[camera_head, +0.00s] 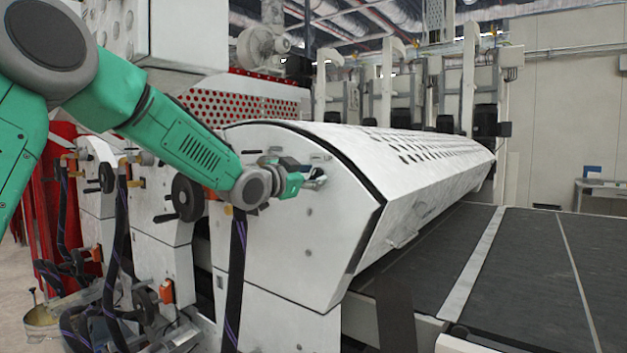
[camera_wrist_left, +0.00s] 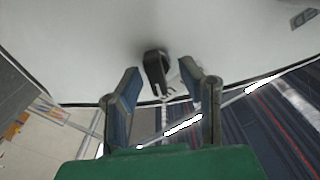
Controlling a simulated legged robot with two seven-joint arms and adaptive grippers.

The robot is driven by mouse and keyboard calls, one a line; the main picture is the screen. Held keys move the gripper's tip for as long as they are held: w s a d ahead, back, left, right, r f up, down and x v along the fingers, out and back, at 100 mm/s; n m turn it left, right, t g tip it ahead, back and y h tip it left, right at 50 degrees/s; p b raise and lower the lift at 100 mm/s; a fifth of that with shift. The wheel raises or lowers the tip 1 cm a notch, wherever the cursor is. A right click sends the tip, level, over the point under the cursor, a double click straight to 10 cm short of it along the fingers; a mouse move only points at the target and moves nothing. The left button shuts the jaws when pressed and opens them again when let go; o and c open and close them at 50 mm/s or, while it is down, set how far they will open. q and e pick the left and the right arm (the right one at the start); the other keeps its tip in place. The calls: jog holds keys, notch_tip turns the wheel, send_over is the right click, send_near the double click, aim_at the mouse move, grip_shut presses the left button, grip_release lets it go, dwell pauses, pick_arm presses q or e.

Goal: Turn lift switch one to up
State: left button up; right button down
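My left gripper (camera_head: 312,177) is at the white side panel (camera_head: 315,235) of the roller coater in the head view. In the left wrist view its two blue-grey fingers (camera_wrist_left: 163,88) are spread apart. A small dark switch knob (camera_wrist_left: 156,68) projects from the white panel, in the gap between the fingertips. No finger clearly touches it, and its exact depth from the fingers cannot be told. In the head view the knob cannot be made out clearly behind the gripper. No label reading up is legible. My right gripper is in neither view.
A black handwheel (camera_head: 188,198) sits on the panel left of my gripper. Black hoses (camera_head: 236,270) hang below my wrist. A perforated white cover (camera_head: 400,150) slopes over the machine, and a dark conveyor belt (camera_head: 530,265) lies to the right.

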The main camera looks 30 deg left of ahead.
pick_arm(q)
jog(key=shift+s, duration=0.1)
jog(key=shift+f, duration=0.25)
jog(key=s, duration=1.2)
jog(key=shift+a, duration=0.45)
jog(key=shift+a, duration=0.2)
